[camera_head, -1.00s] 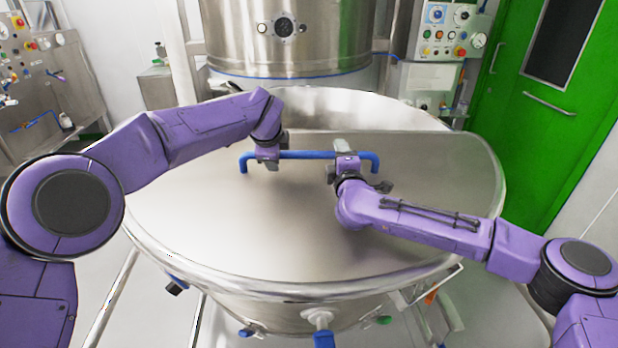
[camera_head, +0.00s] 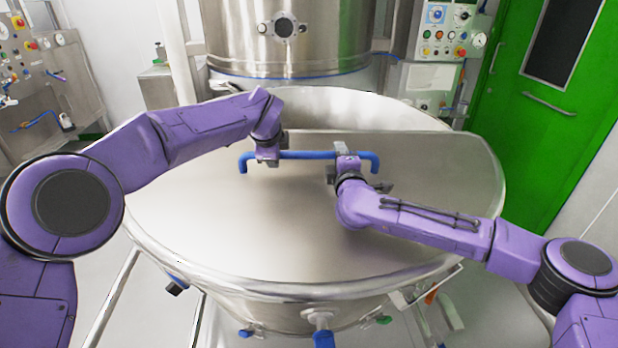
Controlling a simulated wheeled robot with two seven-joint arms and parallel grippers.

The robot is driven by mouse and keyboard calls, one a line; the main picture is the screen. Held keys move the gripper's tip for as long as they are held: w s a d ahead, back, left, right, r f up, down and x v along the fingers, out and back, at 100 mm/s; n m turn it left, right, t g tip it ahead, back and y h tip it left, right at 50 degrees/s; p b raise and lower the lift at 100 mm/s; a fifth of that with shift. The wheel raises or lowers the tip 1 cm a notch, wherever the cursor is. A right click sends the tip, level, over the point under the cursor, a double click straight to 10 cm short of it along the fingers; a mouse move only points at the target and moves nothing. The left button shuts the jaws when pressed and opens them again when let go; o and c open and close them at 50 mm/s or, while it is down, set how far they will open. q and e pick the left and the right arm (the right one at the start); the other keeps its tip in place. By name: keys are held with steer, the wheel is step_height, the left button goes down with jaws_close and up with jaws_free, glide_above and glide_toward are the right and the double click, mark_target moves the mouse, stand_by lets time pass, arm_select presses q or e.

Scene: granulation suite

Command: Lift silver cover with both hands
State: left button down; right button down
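The silver cover (camera_head: 225,225) is a broad, smooth metal lid lying over the front of the round vessel. A blue bar handle (camera_head: 308,154) with bent ends stands on it towards the back. My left gripper (camera_head: 267,155) is at the left part of the handle, with its fingers around the bar. My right gripper (camera_head: 346,161) is at the right part of the handle and looks shut on the bar. The wrists hide some of the fingers. The cover appears to rest on the vessel, with no clear gap under its front edge.
The open back of the steel vessel (camera_head: 345,103) shows behind the cover. A large steel drum (camera_head: 285,40) stands behind it. A control panel (camera_head: 447,30) and a green door (camera_head: 540,110) are at the right. A steel cabinet with gauges (camera_head: 45,90) is at the left.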

arm_select(q)
steer(key=shift+f, duration=0.1)
arm_select(e)
steer(key=shift+d+f, duration=0.1)
stand_by(0.5)
